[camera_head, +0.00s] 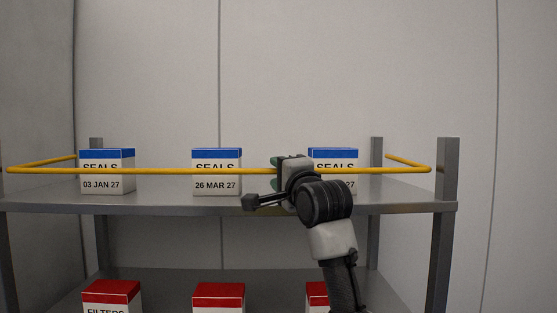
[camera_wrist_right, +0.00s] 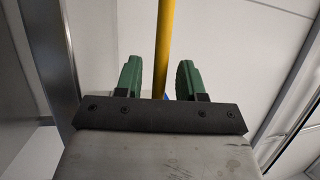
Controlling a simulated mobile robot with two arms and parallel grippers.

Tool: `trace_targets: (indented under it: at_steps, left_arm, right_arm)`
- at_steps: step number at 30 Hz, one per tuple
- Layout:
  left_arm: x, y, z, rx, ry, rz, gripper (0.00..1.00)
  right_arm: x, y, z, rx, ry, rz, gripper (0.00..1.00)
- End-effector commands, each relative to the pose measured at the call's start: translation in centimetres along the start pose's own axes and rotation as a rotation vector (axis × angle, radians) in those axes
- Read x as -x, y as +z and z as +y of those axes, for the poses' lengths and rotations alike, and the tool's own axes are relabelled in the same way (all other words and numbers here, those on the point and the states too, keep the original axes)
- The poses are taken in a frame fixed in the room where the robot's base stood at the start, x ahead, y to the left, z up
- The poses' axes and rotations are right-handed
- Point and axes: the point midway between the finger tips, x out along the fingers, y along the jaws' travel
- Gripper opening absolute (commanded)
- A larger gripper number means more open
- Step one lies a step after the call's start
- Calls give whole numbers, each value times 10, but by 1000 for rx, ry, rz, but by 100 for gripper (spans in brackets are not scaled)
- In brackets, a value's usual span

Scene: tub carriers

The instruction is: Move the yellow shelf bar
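The yellow shelf bar (camera_head: 150,170) runs level across the front of the upper shelf, in front of the boxes, with ends bending back at both sides. My right gripper (camera_head: 279,162) is at the bar, a little right of its middle. In the right wrist view the bar (camera_wrist_right: 164,50) passes between the two green fingers (camera_wrist_right: 158,82), which stand apart with a gap on each side. The gripper is open around the bar. Its fingertips are mostly hidden by the wrist in the head view. My left gripper is not in view.
Blue-topped SEALS boxes stand on the upper shelf (camera_head: 150,205): one left (camera_head: 107,172), one in the middle (camera_head: 217,180), one right (camera_head: 333,156), partly hidden by my arm. Red-topped boxes (camera_head: 218,296) stand on the lower shelf. Grey posts (camera_head: 447,185) bound the rack.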

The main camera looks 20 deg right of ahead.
Motion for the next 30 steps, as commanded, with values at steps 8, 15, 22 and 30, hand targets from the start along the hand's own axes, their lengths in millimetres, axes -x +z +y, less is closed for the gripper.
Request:
trace_targets:
  at_steps: [8, 15, 22, 30]
  left_arm:
    - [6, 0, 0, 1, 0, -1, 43]
    - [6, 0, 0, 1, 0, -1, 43]
    - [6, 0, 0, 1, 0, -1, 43]
    - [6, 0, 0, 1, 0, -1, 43]
  right_arm:
    - [-10, 0, 0, 1, -1, 0, 39]
    - [-10, 0, 1, 0, -1, 0, 25]
    - [-10, 0, 1, 0, 0, 0, 0]
    - [-10, -3, -1, -2, 5, 2, 0]
